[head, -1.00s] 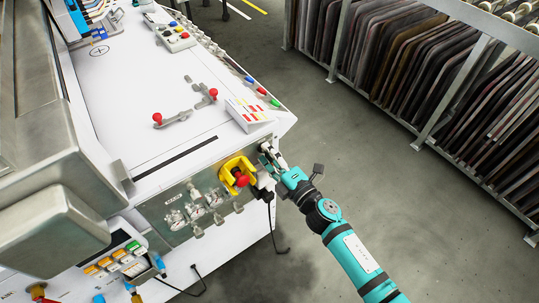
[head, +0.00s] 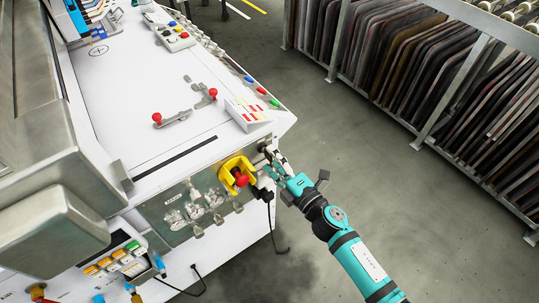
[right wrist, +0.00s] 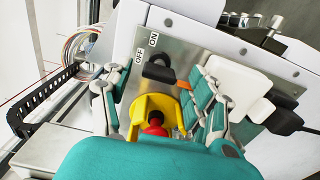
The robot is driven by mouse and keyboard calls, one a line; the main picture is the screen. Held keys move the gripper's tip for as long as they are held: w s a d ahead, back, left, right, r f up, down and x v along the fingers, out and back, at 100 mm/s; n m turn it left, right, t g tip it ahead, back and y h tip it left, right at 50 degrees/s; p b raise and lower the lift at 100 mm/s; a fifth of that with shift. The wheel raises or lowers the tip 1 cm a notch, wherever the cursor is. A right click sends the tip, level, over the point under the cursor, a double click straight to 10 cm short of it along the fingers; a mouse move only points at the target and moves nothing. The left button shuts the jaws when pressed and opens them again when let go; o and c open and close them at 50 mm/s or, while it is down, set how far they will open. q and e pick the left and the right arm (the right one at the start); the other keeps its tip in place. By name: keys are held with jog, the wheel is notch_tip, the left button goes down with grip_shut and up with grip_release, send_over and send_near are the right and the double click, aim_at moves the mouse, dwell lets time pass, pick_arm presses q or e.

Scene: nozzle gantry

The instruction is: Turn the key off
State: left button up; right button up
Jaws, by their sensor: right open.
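The key switch (right wrist: 158,70) is a black knob on a grey metal panel in the right wrist view, under OFF and ON labels (right wrist: 147,47). My right gripper (right wrist: 156,88) is open, with one finger left of the knob and the other right of it. Both fingers look apart from the knob. In the head view my right gripper (head: 273,163) is at the right end of the machine's front panel, where I cannot clearly make out the key. My left gripper is not in view.
A red emergency button (head: 241,180) in a yellow guard (head: 230,168) sits close beside the key. A white plug-like box (right wrist: 240,84) with a black cable is right of the fingers. A rack of dark mats (head: 430,70) stands across open floor.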

jog(key=v, duration=1)
jog(key=s+d+f+m+g+h, duration=0.25)
jog(key=d+f+m, duration=0.2)
jog(key=f, duration=0.55)
jog(key=s+d+f+m+g+h+p, duration=0.1)
jog(key=s+d+f+m+h, duration=0.3)
jog(key=f, duration=0.7)
jog(key=s+d+f+m+g+h, duration=0.2)
jog(key=s+d+f+m, duration=0.15)
jog(key=f+m, duration=0.45)
jog(key=s+d+f+m+g, duration=0.1)
jog(key=s+f+m+g, duration=0.1)
jog(key=s+f, duration=0.3)
jog(key=s+d+f+m+g+h, duration=0.1)
jog(key=s+f, duration=0.4)
jog(key=s, duration=0.7)
jog(key=s+d+f+m+g+h+p, duration=0.1)
jog(key=s+d+f+m+g, duration=0.1)
jog(key=s+f+g, duration=0.3)
jog(key=s+m, duration=0.1)
jog(key=s, duration=0.3)
jog(key=shift+d+f, duration=0.3)
jog(key=shift+f, duration=0.05)
